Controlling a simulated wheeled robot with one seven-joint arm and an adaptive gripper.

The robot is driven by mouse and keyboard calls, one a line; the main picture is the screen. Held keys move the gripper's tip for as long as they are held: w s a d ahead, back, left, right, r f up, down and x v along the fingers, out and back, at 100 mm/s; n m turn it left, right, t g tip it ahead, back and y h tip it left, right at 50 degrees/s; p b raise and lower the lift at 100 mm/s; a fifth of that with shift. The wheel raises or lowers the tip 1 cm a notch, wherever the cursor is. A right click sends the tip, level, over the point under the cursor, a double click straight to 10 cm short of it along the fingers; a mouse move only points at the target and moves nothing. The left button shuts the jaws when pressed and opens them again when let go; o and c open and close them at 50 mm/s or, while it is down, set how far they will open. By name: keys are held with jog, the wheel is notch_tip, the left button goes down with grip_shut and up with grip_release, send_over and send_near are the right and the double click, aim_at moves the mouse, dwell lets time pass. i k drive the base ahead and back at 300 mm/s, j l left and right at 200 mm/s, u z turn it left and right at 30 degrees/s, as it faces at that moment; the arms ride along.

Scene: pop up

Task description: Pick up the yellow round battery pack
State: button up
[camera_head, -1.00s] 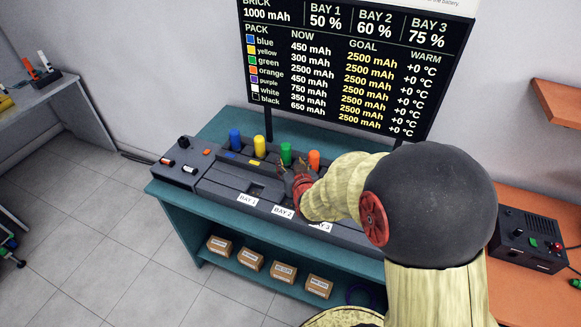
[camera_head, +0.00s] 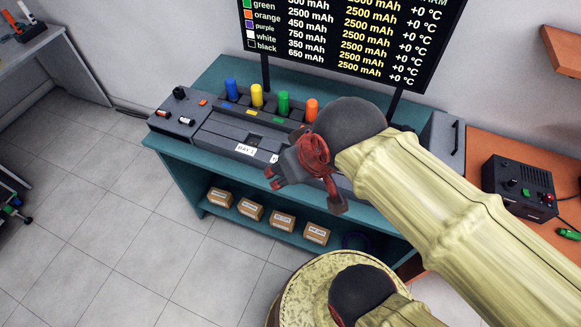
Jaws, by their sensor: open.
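The yellow round battery pack (camera_head: 256,96) stands upright at the back of the dark charging station (camera_head: 215,143), between the blue pack (camera_head: 231,89) and the green pack (camera_head: 283,103). My gripper (camera_head: 272,178) is open and empty, in front of the station's front edge, to the right of and nearer than the yellow pack. It is well apart from the pack. My arm and gripper hide the right part of the station and some bay labels.
An orange pack (camera_head: 311,109) stands right of the green one, close to my arm. The teal bench (camera_head: 180,160) has boxes on its lower shelf. A dark display board (camera_head: 350,40) rises behind the packs. A black device (camera_head: 520,186) sits on the orange table at right.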

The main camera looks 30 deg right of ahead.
aim_at(256, 90)
jog(key=i+j+z, duration=0.15)
jog(key=j, duration=0.2)
jog(key=i+j+z, duration=0.15)
jog(key=j, duration=0.2)
jog(key=j+z, duration=0.15)
jog(key=j, duration=0.2)
jog(key=i+j+z, duration=0.15)
jog(key=j, duration=0.25)
